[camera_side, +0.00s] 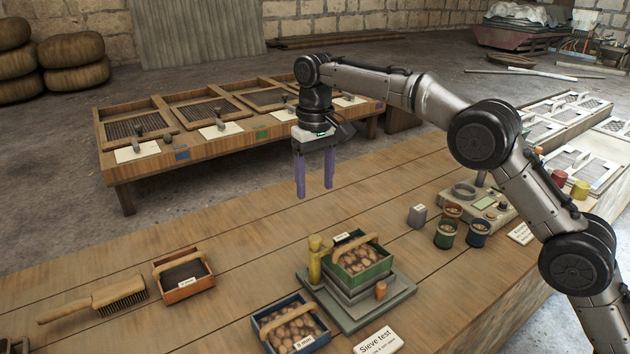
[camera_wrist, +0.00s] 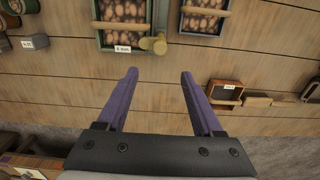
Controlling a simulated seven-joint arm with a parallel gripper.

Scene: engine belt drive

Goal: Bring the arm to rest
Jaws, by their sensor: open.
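My gripper (camera_side: 315,188) hangs above the far side of the wooden bench in the side view, its two purple fingers pointing down and apart. It is open and empty, and touches nothing. In the wrist view the open fingers (camera_wrist: 158,75) show with bare planks between them. My arm reaches in from the right, bent and raised over the bench.
Below stand a green box (camera_side: 378,268) of brown lumps on a grey stand (camera_side: 398,290), a blue box (camera_side: 322,338), an orange-brown box (camera_side: 205,288) and a brush (camera_side: 95,300). Small pots (camera_side: 445,240) and a scale (camera_side: 490,205) sit right. The bench's middle is clear.

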